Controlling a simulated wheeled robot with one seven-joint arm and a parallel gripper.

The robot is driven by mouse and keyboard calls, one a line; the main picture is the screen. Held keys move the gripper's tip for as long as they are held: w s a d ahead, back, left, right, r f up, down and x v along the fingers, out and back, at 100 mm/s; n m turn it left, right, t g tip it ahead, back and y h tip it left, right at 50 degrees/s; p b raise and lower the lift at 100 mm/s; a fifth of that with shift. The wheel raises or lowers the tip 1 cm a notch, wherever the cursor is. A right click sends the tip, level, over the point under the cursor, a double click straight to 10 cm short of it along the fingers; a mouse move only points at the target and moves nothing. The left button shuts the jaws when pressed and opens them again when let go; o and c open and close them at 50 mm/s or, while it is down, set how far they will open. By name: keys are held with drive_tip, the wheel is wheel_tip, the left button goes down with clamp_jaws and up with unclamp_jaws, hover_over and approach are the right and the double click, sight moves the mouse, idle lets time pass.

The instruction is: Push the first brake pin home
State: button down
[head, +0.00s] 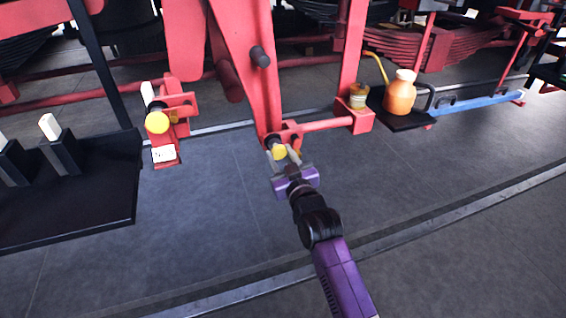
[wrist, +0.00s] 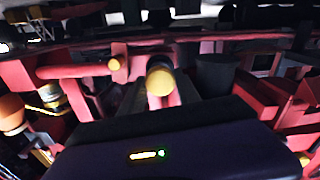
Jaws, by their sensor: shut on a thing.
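A brake pin with a yellow round head (head: 278,153) sits at the lower end of a red hanger (head: 250,95), at the joint with a red horizontal rod (head: 325,124). My gripper (head: 285,156) is at this head, with its fingers shut on it. The yellow head (wrist: 160,82) shows face-on in the wrist view, between the fingers. The pin's shank is mostly hidden, so I cannot tell how deep it sits. A second yellow-headed pin (head: 157,122) is at a red bracket (head: 180,108) to the left, apart from my gripper.
A black bench (head: 100,215) with white-topped blocks stands at left. An orange oil can (head: 399,97) stands on a dark shelf (head: 425,119) at right, near a blue bar (head: 480,103). Red rods and hangers crowd around my gripper. The grey floor (head: 215,215) in front is clear.

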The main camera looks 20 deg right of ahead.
drive_tip(key=shift+w+r, duration=0.1)
drive_tip(key=shift+w, duration=0.05)
drive_tip(key=c, duration=0.9)
unclamp_jaws()
drive_tip(key=shift+o, duration=0.2)
drive_tip(key=s, duration=0.7)
drive_tip(key=shift+s, duration=0.4)
